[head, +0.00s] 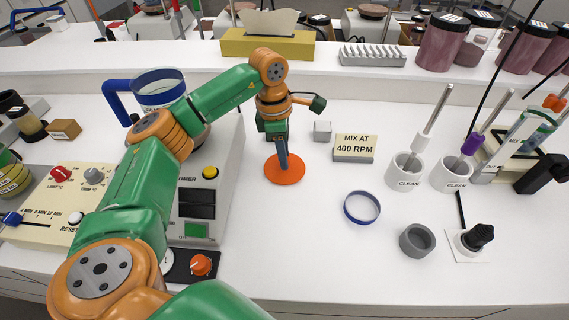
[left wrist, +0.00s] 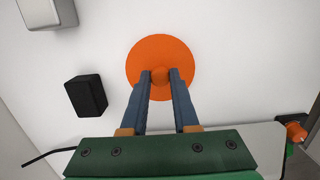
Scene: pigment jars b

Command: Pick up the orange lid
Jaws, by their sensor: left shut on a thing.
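The orange lid (head: 286,171) is a flat disc on the white bench in the middle of the head view. It also shows in the left wrist view (left wrist: 148,52), with a small round orange knob at its centre. My left gripper (head: 284,165) points down over the lid. In the left wrist view its two blue-grey fingers (left wrist: 159,78) are closed on the knob from both sides. The lid appears to lie flat on the bench; I cannot tell any gap under it. My right gripper does not show in either view.
A "MIX AT 400 RPM" sign (head: 355,147) and a small grey cube (head: 322,131) stand right of the lid. Two white "CLEAN" cups (head: 404,176) stand farther right. A grey device (head: 215,180) stands left.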

